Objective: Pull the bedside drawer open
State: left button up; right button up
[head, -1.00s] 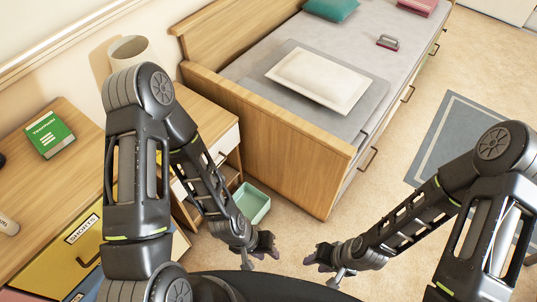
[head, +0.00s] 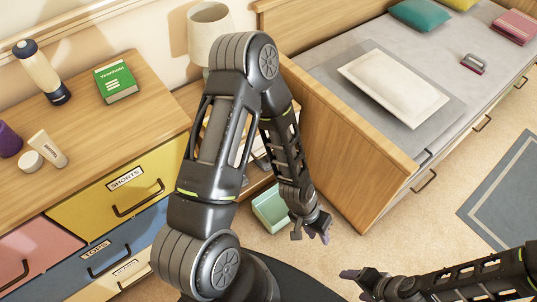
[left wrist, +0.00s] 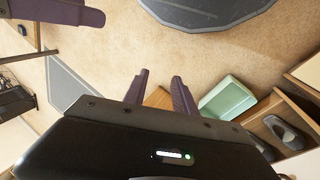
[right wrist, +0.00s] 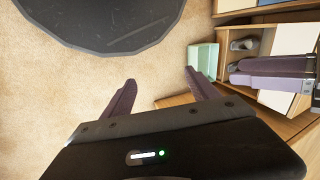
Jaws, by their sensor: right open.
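The wooden bedside cabinet stands between the dresser and the bed in the head view, mostly hidden behind my left arm. In the right wrist view its white drawer front (right wrist: 294,40) shows at the upper right, with an open shelf below. The left wrist view shows the cabinet's shelf (left wrist: 288,132) with grey shoes at the lower right. My left gripper (head: 312,234) is open and empty, in front of the cabinet and apart from it. My right gripper (head: 358,284) is open and empty over the floor, lower and to the right. Neither touches the drawer.
A green bin (head: 270,208) stands on the floor by the cabinet. The bed's wooden end panel (head: 345,155) is close on the right. The dresser (head: 85,130) with labelled drawers is on the left. A lamp (head: 207,35) stands behind my left arm.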

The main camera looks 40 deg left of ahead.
jog(key=f+b, duration=0.3)
jog(key=f, duration=0.2)
jog(key=f+b, duration=0.4)
jog(key=shift+w+d+f, duration=0.2)
jog(key=shift+f, duration=0.2)
pick_arm(q)
jog(key=w+a+f+m+y+b, duration=0.1)
jog(key=w+a+f+m+b, duration=0.1)
jog(key=w+a+f+b, duration=0.4)
jog(key=w+a+f+m+y+b, duration=0.1)
jog(key=w+a+f+b, duration=0.15)
jog(key=w+a, duration=0.7)
jog(key=w+a+r+y+b, duration=0.1)
jog(key=w+a+r+b, duration=0.1)
jog(key=a, duration=0.3)
jog(key=w+a+r+y+b, duration=0.2)
jog(key=a+b, duration=0.3)
jog(key=a, duration=0.1)
jog(key=w+a+r+y+b, duration=0.1)
jog(key=w+a+r+b, duration=0.1)
jog(key=a, duration=0.4)
jog(key=shift+r+m+b, duration=0.3)
jog(key=shift+r+b, duration=0.15)
jog(key=shift+b, duration=0.25)
pick_arm(e)
jog(key=f, duration=1.2)
jog(key=w+d+f, duration=0.1)
jog(key=f, duration=0.5)
jog(key=shift+f, duration=0.4)
